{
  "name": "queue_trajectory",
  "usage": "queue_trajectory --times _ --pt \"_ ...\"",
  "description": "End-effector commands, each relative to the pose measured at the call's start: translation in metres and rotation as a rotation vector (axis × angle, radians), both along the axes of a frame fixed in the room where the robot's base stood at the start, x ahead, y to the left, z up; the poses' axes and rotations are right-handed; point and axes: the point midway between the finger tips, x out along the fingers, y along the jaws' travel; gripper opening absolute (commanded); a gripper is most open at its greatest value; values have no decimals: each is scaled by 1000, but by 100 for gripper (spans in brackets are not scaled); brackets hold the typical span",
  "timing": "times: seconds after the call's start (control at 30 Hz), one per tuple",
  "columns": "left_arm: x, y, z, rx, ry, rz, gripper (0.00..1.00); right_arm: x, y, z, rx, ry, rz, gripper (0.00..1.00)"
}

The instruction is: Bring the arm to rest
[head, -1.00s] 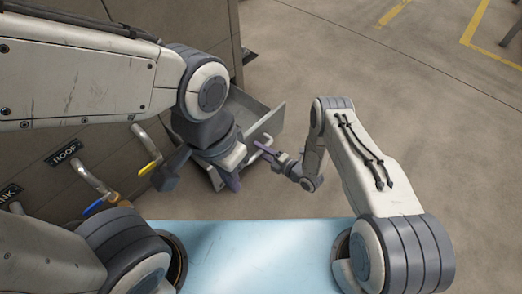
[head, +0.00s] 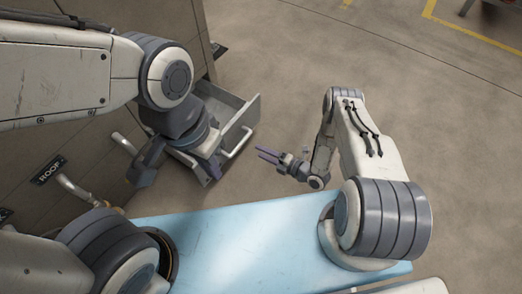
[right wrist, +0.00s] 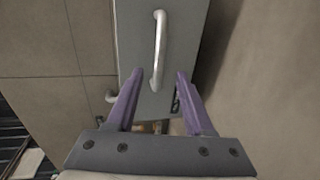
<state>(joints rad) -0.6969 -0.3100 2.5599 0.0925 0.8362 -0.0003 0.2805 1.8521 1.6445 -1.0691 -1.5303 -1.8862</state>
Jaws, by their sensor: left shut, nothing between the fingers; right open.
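My right arm comes in from the right in the head view. Its gripper (head: 260,154) is open and empty, to the right of the open drawer (head: 240,108) and apart from its handle (head: 238,143). In the right wrist view, the right gripper's (right wrist: 158,76) purple fingers are spread, with the grey drawer front (right wrist: 138,45) and its white handle (right wrist: 159,45) beyond them. My left arm reaches down over the drawer's near left side in the head view. Its gripper (head: 216,168) is shut with nothing in it, close to the drawer front; whether they touch is hidden.
The panel with the ROOF label (head: 47,170) and pull handles (head: 78,190) stands on the left, close to my left arm. Open concrete floor (head: 330,55) lies beyond and right of the drawer. A light-blue surface (head: 240,235) is at the bottom.

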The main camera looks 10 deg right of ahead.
Motion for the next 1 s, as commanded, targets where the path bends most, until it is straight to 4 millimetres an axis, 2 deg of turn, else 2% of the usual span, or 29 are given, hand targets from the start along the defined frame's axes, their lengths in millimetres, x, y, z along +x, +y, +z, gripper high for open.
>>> queue_trajectory --times 0.37,0.47,0.57,0.67,0.8,0.9,1.0 --pt "0 0 0 0 0 0 0 1 0 1 -1 1 0 52" --pt "0 0 1 0 0 0 0 11 1 6 -19 24 4 52" --pt "0 0 4 0 0 0 0 34 4 19 -61 95 6 52" --pt "0 0 8 0 0 0 0 65 8 42 -122 210 -16 52" --pt "0 0 13 0 0 0 0 98 17 87 -194 393 -108 52" --pt "0 0 16 0 0 0 0 111 24 126 -221 512 -205 52" --pt "0 0 20 0 0 0 0 113 32 169 -229 625 -320 52"
